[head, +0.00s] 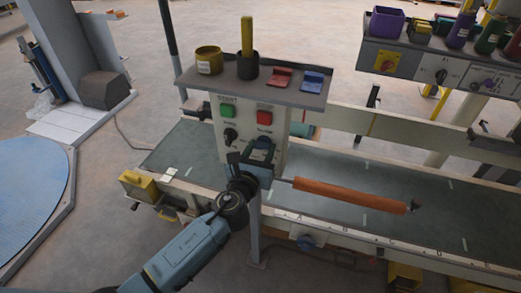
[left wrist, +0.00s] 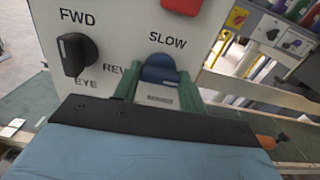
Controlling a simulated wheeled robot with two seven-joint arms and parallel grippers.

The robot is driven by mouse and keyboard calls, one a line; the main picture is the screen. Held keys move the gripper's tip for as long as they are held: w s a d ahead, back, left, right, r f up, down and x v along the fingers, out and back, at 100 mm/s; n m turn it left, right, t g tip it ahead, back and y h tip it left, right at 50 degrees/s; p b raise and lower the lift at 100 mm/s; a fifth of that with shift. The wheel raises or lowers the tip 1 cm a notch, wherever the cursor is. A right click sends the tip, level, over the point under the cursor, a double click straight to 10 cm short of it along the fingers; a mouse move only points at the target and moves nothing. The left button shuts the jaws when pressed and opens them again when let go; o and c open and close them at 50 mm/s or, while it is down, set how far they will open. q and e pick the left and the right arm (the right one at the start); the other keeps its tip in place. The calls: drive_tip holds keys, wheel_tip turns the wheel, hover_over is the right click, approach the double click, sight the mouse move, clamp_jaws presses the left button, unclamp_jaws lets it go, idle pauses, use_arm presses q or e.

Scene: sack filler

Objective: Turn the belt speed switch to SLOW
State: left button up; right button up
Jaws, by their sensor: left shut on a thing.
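The control panel (head: 245,125) is a pale upright box over the belt, with a green and a red button at its top. The belt speed switch (left wrist: 158,78) is a blue knob directly below the word SLOW in the left wrist view; it also shows in the head view (head: 262,142). My left gripper (left wrist: 155,92) is shut on this knob, with a green finger on each side of it. Its arm reaches up from below in the head view (head: 258,161). The knob's lower part and other markings are hidden, and I cannot tell which way it points. My right gripper is not in view.
A black knob (left wrist: 77,54) marked FWD and REV sits left of the switch. A shelf (head: 255,88) with cups and red and blue items tops the panel. An orange rod (head: 350,195) extends over the belt (head: 460,215) to the right. A second panel (head: 430,68) stands behind.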

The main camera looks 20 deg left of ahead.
use_arm(q)
drive_tip(key=n+b, duration=0.1)
drive_tip(key=n, duration=0.3)
drive_tip(key=n+b, duration=0.1)
drive_tip(key=n, duration=0.3)
drive_tip(key=shift+n, duration=0.4)
drive_tip(key=n, duration=0.4)
drive_tip(key=shift+n+b, duration=0.3)
drive_tip(key=shift+b, duration=0.1)
drive_tip(key=shift+n, duration=2)
drive_tip(key=o, duration=1)
drive_tip(key=shift+s, duration=0.1)
